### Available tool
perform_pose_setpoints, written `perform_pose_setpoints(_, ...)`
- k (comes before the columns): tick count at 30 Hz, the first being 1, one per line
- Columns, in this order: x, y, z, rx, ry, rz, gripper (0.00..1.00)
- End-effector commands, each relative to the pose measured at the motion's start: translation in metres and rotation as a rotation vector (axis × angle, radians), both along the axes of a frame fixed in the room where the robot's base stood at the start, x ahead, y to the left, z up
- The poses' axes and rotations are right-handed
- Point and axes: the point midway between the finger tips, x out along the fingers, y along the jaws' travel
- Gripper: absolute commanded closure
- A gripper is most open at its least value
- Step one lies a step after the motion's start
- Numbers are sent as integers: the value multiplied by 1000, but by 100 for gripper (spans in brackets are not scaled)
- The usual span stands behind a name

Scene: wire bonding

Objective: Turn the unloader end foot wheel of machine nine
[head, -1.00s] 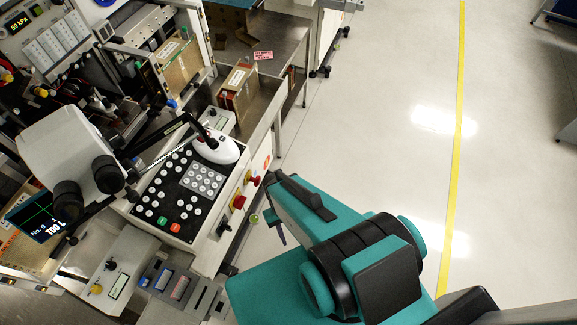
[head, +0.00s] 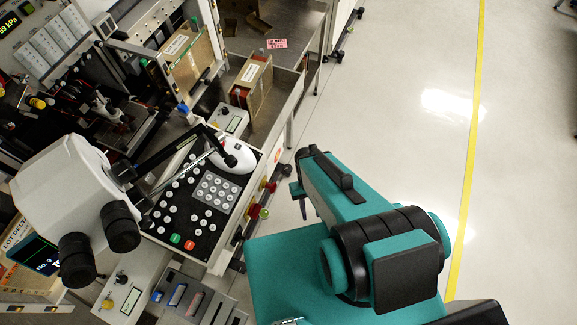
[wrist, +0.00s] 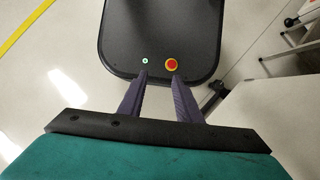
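The bonding machine stands at left in the head view; its white microscope (head: 70,180) and black keypad panel (head: 205,205) show. A small screen (head: 35,258) at its lower left reads "No. 9", partly cut off. My gripper (wrist: 159,78) is open and empty in the wrist view, its two purple fingers apart. In the head view the gripper (head: 302,205) hangs over the aisle just right of the machine's front edge. A dark foot or wheel (wrist: 217,88) shows beside a pale cabinet (wrist: 275,125) right of the fingers; I cannot tell whether it is the unloader end foot wheel.
A black rounded top with a red button (wrist: 172,64), probably my own base, lies beyond the fingertips. Red and green knobs (head: 264,213) jut from the machine's front. Another leg with a dark foot (wrist: 291,21) stands at upper right. The floor (head: 400,90) to the yellow line (head: 468,190) is clear.

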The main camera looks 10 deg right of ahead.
Motion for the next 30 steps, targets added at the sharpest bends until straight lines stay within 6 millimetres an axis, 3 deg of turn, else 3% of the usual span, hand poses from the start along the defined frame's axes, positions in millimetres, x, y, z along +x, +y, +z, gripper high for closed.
perform_pose_setpoints(2, 0, 0, 0, 0, 0, 0, 67)
perform_pose_setpoints(6, 1, 0, -2, 0, -1, 1, 43)
perform_pose_setpoints(7, 2, 0, -4, 1, -2, 2, 42)
perform_pose_setpoints(14, 19, 0, -26, 6, -20, 12, 42)
perform_pose_setpoints(30, 97, 1, -104, 31, -106, 63, 42)
